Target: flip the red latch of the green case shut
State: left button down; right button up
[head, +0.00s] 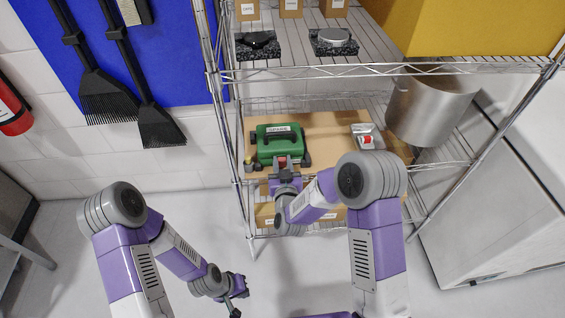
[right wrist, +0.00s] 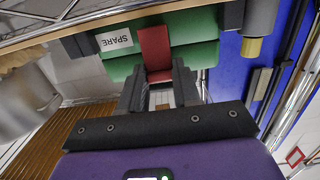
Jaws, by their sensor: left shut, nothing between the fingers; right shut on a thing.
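The green case (head: 266,151) stands on the wooden board of the middle shelf, with a black handle and a SPARE label on top. Its red latch (head: 282,160) is on the near side. In the right wrist view the green case (right wrist: 193,58) fills the top, and the red latch (right wrist: 153,46) runs down it to between my fingers. My right gripper (head: 284,168) is at the case's front, shut on the red latch; its fingers (right wrist: 159,80) sit on either side of the latch's lower end. My left gripper (head: 238,287) is shut and empty, low over the floor, away from the shelf.
A small cylinder (head: 248,164) stands just left of the case. To the right are a clear package with a red item (head: 366,140) and a large metal pot (head: 430,112). The wire rack's posts (head: 228,125) and upper shelf (head: 390,68) frame the space.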

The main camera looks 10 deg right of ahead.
jog(key=shift+w+r, duration=0.1)
jog(key=shift+r, duration=0.15)
pick_arm(q)
jog(key=shift+r+p, duration=0.3)
jog(key=shift+r, duration=0.3)
pick_arm(e)
jog(key=shift+f+g, duration=0.15)
jog(key=shift+g, duration=0.15)
jog(key=o, duration=1.1)
jog(key=shift+c, duration=0.2)
pick_arm(q)
jog(key=shift+r+p, duration=0.55)
jog(key=shift+r, duration=0.05)
pick_arm(e)
jog(key=s, duration=0.7)
jog(key=shift+s+r, duration=0.2)
jog(key=shift+r, duration=0.25)
